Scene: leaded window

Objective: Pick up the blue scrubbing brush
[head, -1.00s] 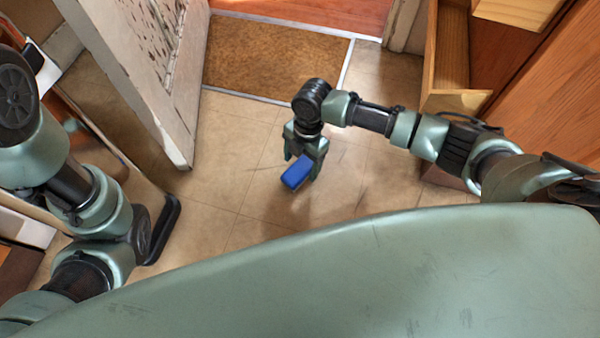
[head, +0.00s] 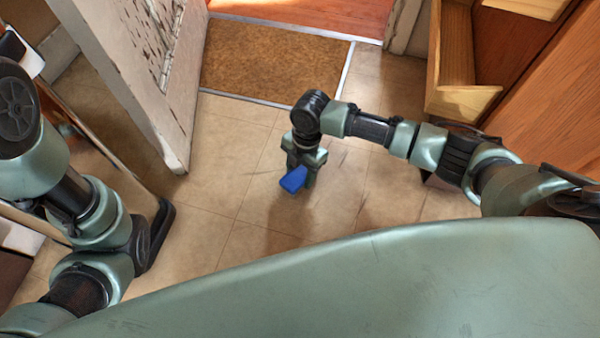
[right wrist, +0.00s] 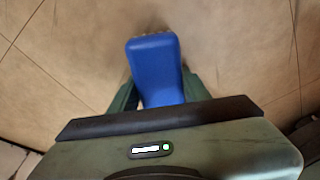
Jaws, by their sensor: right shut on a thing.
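The blue scrubbing brush (head: 293,180) is in my right gripper (head: 303,178), near the middle of the head view. In the right wrist view the brush (right wrist: 156,68) sticks out between the two green fingers, its smooth blue back toward the camera. The right gripper is shut on it. The fingertips and most of the bristle side are hidden. The gripper points down over the tiled floor; its exact height is hard to tell. My left arm is at the left edge of the head view, and I cannot make out its fingers.
A brown doormat (head: 275,60) lies at the doorway at the back. A worn white door (head: 150,75) stands open on the left. A wooden cabinet with an open drawer (head: 462,100) is on the right. The tiled floor (head: 225,150) around the gripper is clear.

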